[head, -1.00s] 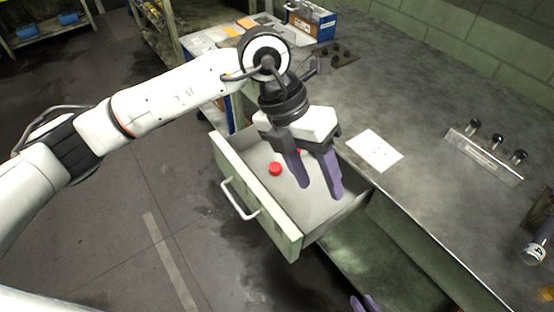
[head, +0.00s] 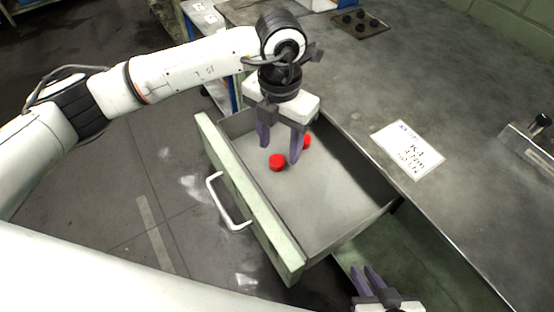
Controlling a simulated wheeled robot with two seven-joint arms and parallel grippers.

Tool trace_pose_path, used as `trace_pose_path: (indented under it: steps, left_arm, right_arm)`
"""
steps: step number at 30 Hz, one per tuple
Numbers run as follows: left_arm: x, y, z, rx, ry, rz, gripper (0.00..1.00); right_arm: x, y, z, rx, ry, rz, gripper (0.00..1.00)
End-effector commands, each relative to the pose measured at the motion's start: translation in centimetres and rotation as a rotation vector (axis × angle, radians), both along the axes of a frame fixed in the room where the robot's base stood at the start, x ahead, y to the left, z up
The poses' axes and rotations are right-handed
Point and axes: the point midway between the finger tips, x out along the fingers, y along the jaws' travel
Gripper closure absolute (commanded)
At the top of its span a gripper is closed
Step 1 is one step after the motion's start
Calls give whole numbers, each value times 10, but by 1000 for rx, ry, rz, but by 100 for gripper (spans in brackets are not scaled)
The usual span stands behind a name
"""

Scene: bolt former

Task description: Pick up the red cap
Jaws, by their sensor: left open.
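Two red caps lie in the open drawer (head: 340,200). One red cap (head: 277,162) shows below and between the fingers of my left gripper (head: 279,156). The other red cap (head: 307,141) is just right of the right-hand finger and partly hidden by it. My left gripper is open and points down into the drawer, with purple fingers apart and nothing visibly held. I cannot tell how far its tips are above the drawer floor. My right gripper (head: 368,278) is at the bottom edge, with its two purple fingers a little apart and nothing between them.
The drawer's pale green front with a white handle (head: 228,203) faces left. The grey worktop (head: 440,100) on the right holds a printed white sheet (head: 408,149) and a dark tray of round parts (head: 359,22). The drawer floor nearer the front is empty.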

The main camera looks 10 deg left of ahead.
Motion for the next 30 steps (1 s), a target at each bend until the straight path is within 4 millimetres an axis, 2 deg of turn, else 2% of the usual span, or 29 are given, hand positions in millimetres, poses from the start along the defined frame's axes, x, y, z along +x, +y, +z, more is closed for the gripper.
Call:
trace_pose_path:
  steps: [9, 17, 24, 30]
  left_arm:
    - [1, 6, -44, 0, 3, 1, 51]
    - [1, 5, -48, 0, 0, 0, 51]
    - [1, 5, -47, 0, 0, 0, 91]
    - [1, 5, -47, -1, 0, 0, 94]
  right_arm:
    - [0, -1, 0, 0, 1, -3, 83]
    - [1, -2, 0, 0, -1, -4, 83]
    - [2, -2, 0, -1, -1, -4, 83]
    - [2, -2, 1, -1, -3, -4, 83]
